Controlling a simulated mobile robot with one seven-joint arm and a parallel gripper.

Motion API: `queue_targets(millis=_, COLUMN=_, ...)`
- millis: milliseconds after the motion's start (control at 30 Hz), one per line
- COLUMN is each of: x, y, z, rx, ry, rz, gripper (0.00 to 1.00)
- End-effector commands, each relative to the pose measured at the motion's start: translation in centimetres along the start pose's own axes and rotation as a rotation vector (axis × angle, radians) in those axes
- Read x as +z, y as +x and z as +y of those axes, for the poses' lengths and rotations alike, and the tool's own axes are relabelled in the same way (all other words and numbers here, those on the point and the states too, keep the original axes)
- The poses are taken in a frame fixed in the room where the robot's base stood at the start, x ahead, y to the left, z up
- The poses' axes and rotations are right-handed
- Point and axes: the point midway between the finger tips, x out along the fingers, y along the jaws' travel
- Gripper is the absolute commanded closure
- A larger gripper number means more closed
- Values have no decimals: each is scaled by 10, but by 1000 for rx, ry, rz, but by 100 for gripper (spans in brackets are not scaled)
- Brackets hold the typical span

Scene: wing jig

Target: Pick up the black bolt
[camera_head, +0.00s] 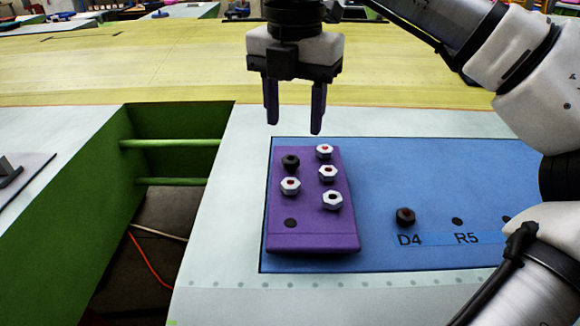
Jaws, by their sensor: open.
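A black bolt (290,161) stands in the far left position of a purple block (310,243). Another dark bolt or nut with a reddish top (405,216) sits on the blue mat (420,170) above the label D4; its exact kind is hard to tell. My gripper (294,127) points down with its two dark fingers apart and nothing between them. It appears above the far end of the purple block, clear of the black bolt.
Several white hex nuts, one of them at the near right (332,199), share the block with the bolt. An empty dark hole (290,223) is at its near left. Left of the block is a green-walled opening (175,122) with crossbars. My arm covers the right side.

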Motion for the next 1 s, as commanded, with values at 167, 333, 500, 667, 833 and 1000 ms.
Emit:
queue_targets(millis=167, x=0, y=18, z=0, rx=1, ry=-1, rz=1, gripper=51)
queue_targets(millis=333, x=0, y=30, z=2, rx=0, ry=-2, rz=3, gripper=51)
queue_targets(millis=500, x=2, y=57, z=6, rx=1, ry=-2, rz=4, gripper=51)
queue_targets(millis=667, x=2, y=71, z=6, rx=2, ry=-1, rz=1, gripper=51)
queue_targets(millis=833, x=2, y=73, z=6, rx=2, ry=-1, rz=1, gripper=51)
queue_targets(millis=1000, x=2, y=72, z=6, rx=2, ry=-1, rz=1, gripper=65)
